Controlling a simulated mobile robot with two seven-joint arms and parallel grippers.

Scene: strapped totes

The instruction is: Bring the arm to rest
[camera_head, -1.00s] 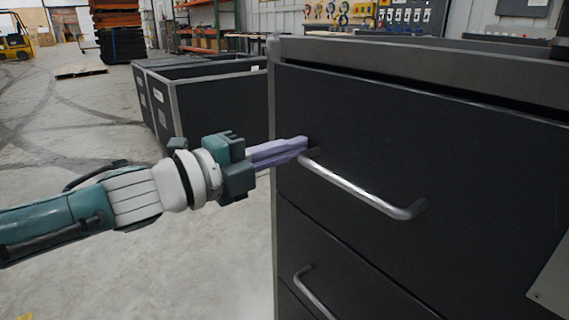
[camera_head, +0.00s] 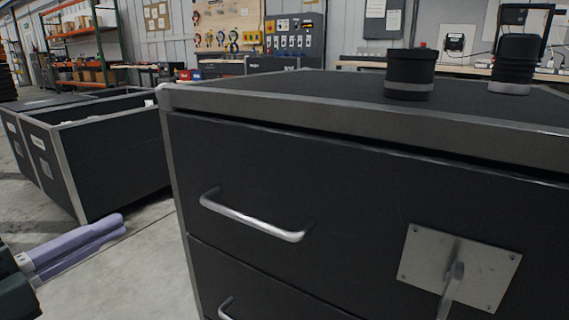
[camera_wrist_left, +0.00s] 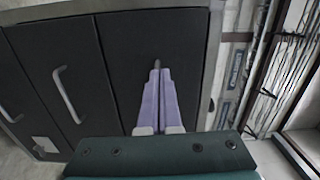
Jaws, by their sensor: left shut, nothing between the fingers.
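My left gripper (camera_head: 78,245) is at the lower left of the head view, its purple fingers closed together and empty. It is apart from the black drawer cabinet (camera_head: 350,200), to the left of it over the concrete floor. In the left wrist view the shut fingers (camera_wrist_left: 157,85) point toward dark drawer fronts (camera_wrist_left: 40,60). A silver bar handle (camera_head: 252,218) is on the upper drawer, which looks closed. My right gripper is not in view.
A metal plate with a latch (camera_head: 455,270) is on the cabinet front at right. Black cylinders (camera_head: 410,75) stand on the cabinet top. Open black totes (camera_head: 110,155) stand on the floor at left. Floor between them and the cabinet is clear.

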